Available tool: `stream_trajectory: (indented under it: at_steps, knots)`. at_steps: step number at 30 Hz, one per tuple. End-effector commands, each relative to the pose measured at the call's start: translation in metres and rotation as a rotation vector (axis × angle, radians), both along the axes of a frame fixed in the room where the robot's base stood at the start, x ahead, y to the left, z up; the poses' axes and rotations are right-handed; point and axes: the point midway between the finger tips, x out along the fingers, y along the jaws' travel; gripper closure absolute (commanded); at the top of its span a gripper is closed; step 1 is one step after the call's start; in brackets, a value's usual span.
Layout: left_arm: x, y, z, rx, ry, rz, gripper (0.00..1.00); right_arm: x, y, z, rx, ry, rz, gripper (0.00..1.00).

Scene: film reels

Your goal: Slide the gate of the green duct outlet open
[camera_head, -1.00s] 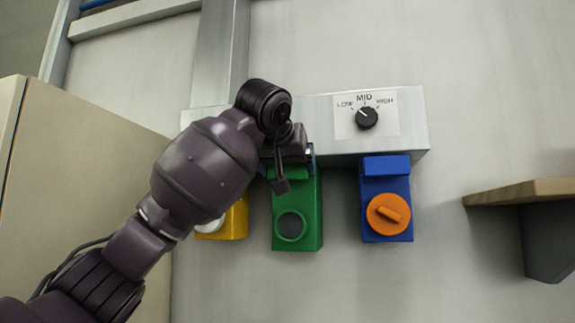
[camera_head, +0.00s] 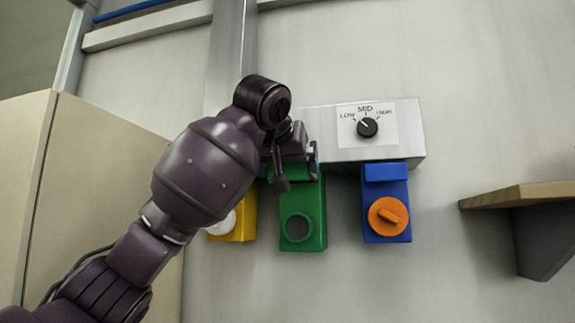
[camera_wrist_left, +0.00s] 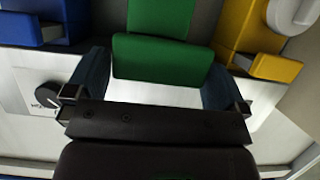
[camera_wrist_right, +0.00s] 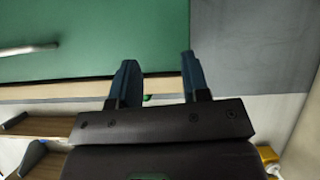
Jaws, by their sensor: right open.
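The green duct outlet (camera_head: 315,228) hangs under the metal duct box, with a dark round opening low on its front. Its green gate tab (camera_wrist_left: 163,60) is at the top, partly behind my left gripper (camera_head: 300,160) in the head view. In the left wrist view the left gripper (camera_wrist_left: 155,88) is open, its fingers wide apart at either side of the tab; I cannot tell if they touch it. My right gripper (camera_wrist_right: 158,80) is open and empty in the right wrist view, outside the head view.
A blue outlet (camera_head: 385,215) with an orange cap is to the right; a yellow outlet (camera_head: 244,220) is close on the left, partly covered by my arm. The LOW/MID/HIGH dial (camera_head: 367,127) is above. A wooden shelf (camera_head: 520,195) is at right, a beige cabinet (camera_head: 100,200) at left.

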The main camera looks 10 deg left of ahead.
Motion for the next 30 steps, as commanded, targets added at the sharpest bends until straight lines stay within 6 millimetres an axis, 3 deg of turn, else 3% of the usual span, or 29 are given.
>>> stream_trajectory:
  at_steps: [8, 21, 30]
  knots:
    - [-0.015, 0.0, 0.006, 0.0, -0.003, -0.001, 0.0, -0.001, 0.0, -0.007, 0.0, 0.006, -0.001, 0.57]
    - [-0.084, 0.001, 0.035, 0.0, -0.003, 0.001, 0.0, -0.011, -0.002, -0.027, 0.0, 0.029, -0.005, 0.57]
    - [-0.101, 0.001, 0.042, 0.0, -0.001, 0.001, 0.0, -0.008, -0.001, -0.027, 0.0, 0.023, -0.003, 0.57]
